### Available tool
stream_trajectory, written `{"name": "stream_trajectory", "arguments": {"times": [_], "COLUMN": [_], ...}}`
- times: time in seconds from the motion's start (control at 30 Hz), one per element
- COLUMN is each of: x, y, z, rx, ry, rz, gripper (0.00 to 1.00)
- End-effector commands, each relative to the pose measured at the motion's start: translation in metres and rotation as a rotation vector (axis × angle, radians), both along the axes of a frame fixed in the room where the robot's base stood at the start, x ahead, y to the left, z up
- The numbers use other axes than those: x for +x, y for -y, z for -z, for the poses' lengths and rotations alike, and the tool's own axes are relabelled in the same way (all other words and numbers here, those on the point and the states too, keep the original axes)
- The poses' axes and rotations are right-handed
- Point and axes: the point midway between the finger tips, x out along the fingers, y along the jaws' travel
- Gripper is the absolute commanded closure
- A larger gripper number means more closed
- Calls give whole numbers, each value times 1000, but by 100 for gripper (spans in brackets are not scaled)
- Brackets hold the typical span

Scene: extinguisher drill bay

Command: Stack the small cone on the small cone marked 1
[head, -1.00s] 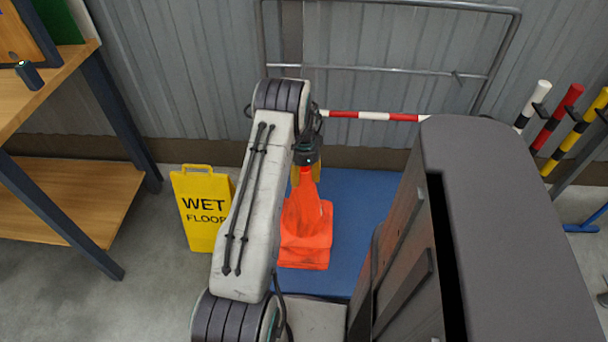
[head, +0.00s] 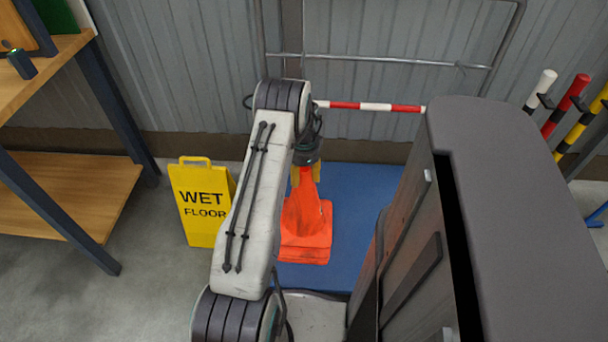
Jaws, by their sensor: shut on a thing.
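My gripper (head: 306,174) points down with its yellow fingers shut on the tip of an orange small cone (head: 303,205). The held cone is upright above the blue mat (head: 366,215). An orange square base (head: 305,250) shows below it on the mat. It seems to belong to a second cone lined up under the held one, but the two orange shapes overlap and I cannot tell whether they touch. No number 1 shows. My arm hides the left side of the cones.
A yellow wet floor sign (head: 202,205) stands just left of my arm. A wooden shelf unit (head: 70,195) is at the left. A red-and-white bar (head: 372,106) and a metal rail frame (head: 385,60) stand behind the mat. Striped posts (head: 565,105) are at the right.

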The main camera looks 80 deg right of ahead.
Motion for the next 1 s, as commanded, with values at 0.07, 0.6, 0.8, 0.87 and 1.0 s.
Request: {"name": "stream_trajectory", "arguments": {"times": [0.07, 0.6, 0.8, 0.87, 1.0], "x": [0, 0, 0, 0, 0], "y": [1, 1, 1, 1, 1], "z": [5, 28, 36, 39, 44], "rx": [-2, -2, -2, -3, -3], "ry": [0, 0, 0, 0, 0], "rz": [0, 0, 0, 0, 0], "gripper": [85, 86, 86, 86, 86]}}
